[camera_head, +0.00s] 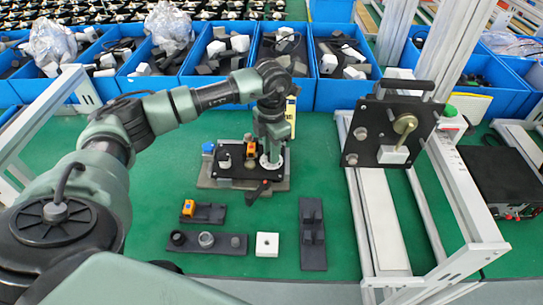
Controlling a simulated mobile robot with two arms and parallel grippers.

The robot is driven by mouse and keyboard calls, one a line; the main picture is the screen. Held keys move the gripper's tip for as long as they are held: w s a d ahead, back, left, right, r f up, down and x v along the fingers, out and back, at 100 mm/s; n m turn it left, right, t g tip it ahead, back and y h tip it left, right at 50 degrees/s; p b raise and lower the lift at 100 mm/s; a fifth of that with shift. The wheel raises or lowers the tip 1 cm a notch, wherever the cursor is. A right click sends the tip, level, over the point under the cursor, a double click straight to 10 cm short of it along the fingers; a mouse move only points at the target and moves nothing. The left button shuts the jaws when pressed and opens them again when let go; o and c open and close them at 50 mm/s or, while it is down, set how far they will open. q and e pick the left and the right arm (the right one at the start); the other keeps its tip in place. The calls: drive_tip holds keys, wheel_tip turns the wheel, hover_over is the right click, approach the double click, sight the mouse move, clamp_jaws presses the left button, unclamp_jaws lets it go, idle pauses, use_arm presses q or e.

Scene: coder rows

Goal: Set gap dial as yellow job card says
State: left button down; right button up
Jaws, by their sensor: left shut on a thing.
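My left arm comes in from the left and bends down at the centre. My left gripper (270,160) points down at the right part of a black plate (233,174) on a grey base. It is shut over a pale round dial (264,165), whose middle is hidden by the gripper. The dial's marks are too small to read. An upright card with yellow on it (291,116) stands just behind the gripper, partly covered by my arm; its writing cannot be read. My right gripper is not in view.
An orange block (251,149) sits on the plate beside the gripper. Dark fixtures (208,243) and a white block (267,244) lie in front. A tilted black panel with a brass knob (405,124) stands right. Blue bins (340,92) line the back. Green mat lies clear between.

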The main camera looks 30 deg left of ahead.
use_arm(q)
drive_tip(key=m+b, duration=0.2)
drive_tip(key=m, duration=0.2)
drive_tip(key=shift+w, duration=0.1)
drive_tip(key=shift+m+b, duration=0.55)
drive_tip(key=shift+m, duration=0.25)
drive_tip(key=shift+r, duration=0.1)
drive_tip(key=c, duration=1.2)
unclamp_jaws()
drive_tip(key=shift+c, duration=0.2)
wheel_tip(320, 180, up, 8)
drive_tip(key=shift+f+b, duration=0.1)
drive_tip(key=shift+b, duration=0.5)
